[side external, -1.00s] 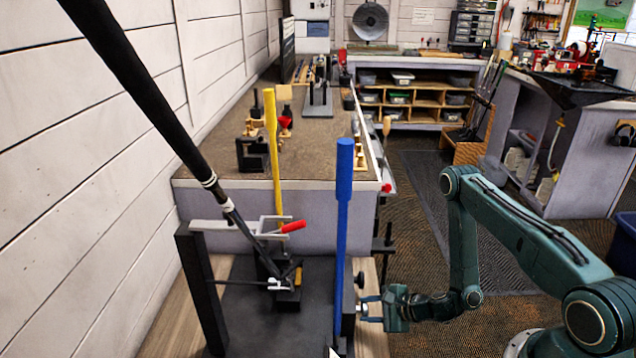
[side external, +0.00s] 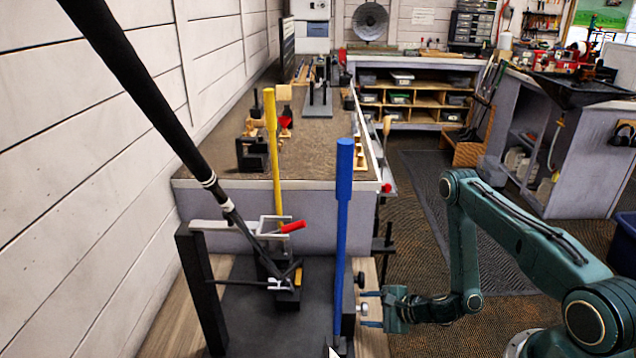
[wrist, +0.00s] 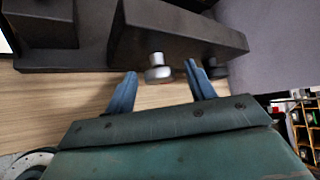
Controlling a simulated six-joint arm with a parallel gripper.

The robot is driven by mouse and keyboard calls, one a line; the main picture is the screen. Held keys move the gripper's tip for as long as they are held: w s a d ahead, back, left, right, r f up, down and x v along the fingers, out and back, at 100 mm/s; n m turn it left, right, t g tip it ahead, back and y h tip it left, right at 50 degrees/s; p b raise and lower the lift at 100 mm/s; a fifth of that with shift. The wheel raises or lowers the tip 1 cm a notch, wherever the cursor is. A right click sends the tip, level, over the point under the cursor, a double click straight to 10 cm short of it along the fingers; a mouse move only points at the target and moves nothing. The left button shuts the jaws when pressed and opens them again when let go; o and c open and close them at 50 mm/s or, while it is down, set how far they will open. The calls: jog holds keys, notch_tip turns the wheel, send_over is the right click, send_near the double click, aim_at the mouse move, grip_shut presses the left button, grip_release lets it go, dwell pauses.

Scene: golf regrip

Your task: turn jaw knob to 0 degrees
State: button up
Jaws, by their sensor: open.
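Two knobs stick out of the right side of the black clamp block (side external: 349,308): a silver knob (side external: 364,309) and a black knob (side external: 360,280) behind it. No label shows which is the jaw knob. My gripper (wrist: 160,69) is open, with its blue fingers on either side of the silver knob, which also shows in the wrist view (wrist: 158,73). A gap shows between the knob and each finger. The black knob (wrist: 215,70) lies just beyond the right finger in the wrist view. I cannot read the knob's angle.
A blue-handled upright lever (side external: 343,200) stands close to the left of the knobs. A yellow upright bar (side external: 273,150) stands behind.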

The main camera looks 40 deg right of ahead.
jog(key=shift+w+d+r+m+g+y, duration=0.15)
jog(key=shift+m+g+y, duration=0.65)
jog(key=shift+g, duration=0.4)
jog(key=shift+w+d+m+g+y, duration=0.1)
jog(key=shift+m+g+y, duration=0.35)
jog(key=shift+g+y, duration=0.15)
jog(key=shift+w+d+m+g+y, duration=0.1)
jog(key=shift+m+g+y, duration=0.4)
jog(key=shift+g, duration=0.1)
jog(key=v, duration=1.3)
jog(key=a+r+n+g+h, duration=0.1)
jog(key=a+r+n, duration=0.2)
jog(key=r+n, duration=0.4)
jog(key=s+a+r+n+g+h, duration=0.1)
jog(key=a+r+n+g+h, duration=0.1)
jog(key=r+n, duration=0.6)
jog(key=shift+s+a+r, duration=0.3)
jog(key=shift+a+r, duration=0.25)
jog(key=shift+r, duration=1.75)
jog(key=shift+n, duration=0.25)
